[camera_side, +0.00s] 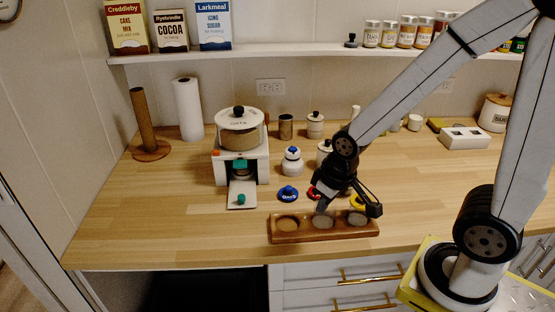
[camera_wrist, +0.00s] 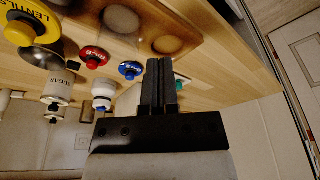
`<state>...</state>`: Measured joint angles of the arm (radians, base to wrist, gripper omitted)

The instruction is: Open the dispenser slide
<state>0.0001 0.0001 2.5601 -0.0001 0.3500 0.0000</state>
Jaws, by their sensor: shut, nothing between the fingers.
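The dispenser (camera_side: 240,145) is a white stand with a lidded round hopper on top, at the left of the counter in the side view. A teal part (camera_side: 240,166) sits in its front opening. A pale plate with a teal knob (camera_side: 241,199) lies in front of it; I cannot tell how far the slide is drawn. My gripper (camera_side: 320,208) is shut and empty, low over the wooden tray and to the right of the dispenser. In the wrist view the fingers (camera_wrist: 160,70) are together. The gripper hides most of the dispenser there; a teal bit (camera_wrist: 179,86) shows beside them.
The wooden tray (camera_side: 302,236) has three wells. Blue (camera_side: 288,193), red (camera_wrist: 93,57) and yellow (camera_wrist: 30,30) lids lie behind it. White jars (camera_side: 292,163) stand farther back. A paper roll (camera_side: 188,108) stands left of the dispenser. The counter's front left is clear.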

